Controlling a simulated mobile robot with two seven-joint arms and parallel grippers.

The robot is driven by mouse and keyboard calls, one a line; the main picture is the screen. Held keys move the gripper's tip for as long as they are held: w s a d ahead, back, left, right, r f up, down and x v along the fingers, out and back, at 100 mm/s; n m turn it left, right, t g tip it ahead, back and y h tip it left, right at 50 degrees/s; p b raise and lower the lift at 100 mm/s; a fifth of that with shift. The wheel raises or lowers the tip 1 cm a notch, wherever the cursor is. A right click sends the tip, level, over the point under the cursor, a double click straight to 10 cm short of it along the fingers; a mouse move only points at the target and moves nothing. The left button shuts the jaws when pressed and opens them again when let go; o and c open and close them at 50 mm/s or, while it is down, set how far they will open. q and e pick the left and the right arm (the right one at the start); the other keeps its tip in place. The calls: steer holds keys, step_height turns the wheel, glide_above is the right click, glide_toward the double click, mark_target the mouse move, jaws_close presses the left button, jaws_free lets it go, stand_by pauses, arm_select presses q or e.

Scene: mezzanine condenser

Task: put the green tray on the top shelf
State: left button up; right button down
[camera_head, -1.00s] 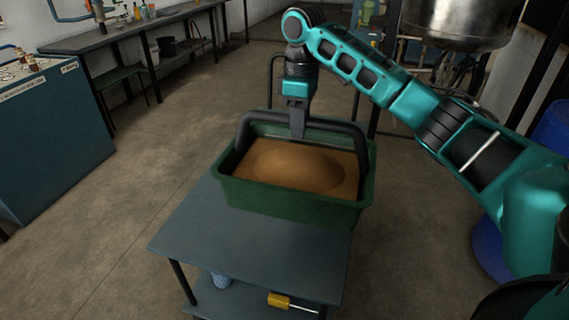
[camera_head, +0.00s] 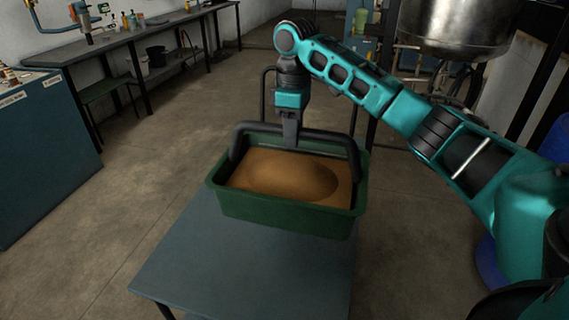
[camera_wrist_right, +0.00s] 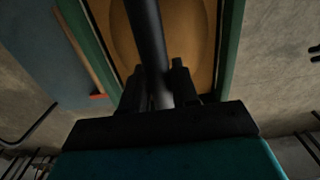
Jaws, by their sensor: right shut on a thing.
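The green tray (camera_head: 285,216) is a deep rectangular tub filled with a smooth brown mass. A black handle bar (camera_head: 330,137) arches over it. My right gripper (camera_head: 291,138) comes down from above and is shut on the middle of this bar; the right wrist view shows the fingers (camera_wrist_right: 160,90) on either side of it. The tray is level, over the far part of the blue-grey top shelf (camera_head: 250,275) of a small cart. I cannot tell whether its underside touches the shelf. My left gripper is not in view.
The near part of the cart top is bare. A blue cabinet (camera_head: 45,165) stands at the left. A long workbench (camera_head: 150,36) with bottles runs along the back left wall. A steel vessel (camera_head: 455,28) is at the back right. Open concrete floor lies between.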

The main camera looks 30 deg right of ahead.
steer(key=b, duration=0.2)
glide_above(292, 197)
step_height(292, 197, down, 12)
steer(key=shift+s+a, duration=0.1)
steer(key=shift+a, duration=0.05)
steer(key=shift+f+b, duration=0.3)
steer(key=shift+f, duration=3)
steer(key=c, duration=1.3)
jaws_free()
steer(key=shift+s+f, duration=0.1)
steer(key=shift+f, duration=0.15)
steer(key=o, duration=0.5)
steer(key=shift+c, duration=0.2)
steer(key=shift+r, duration=0.15)
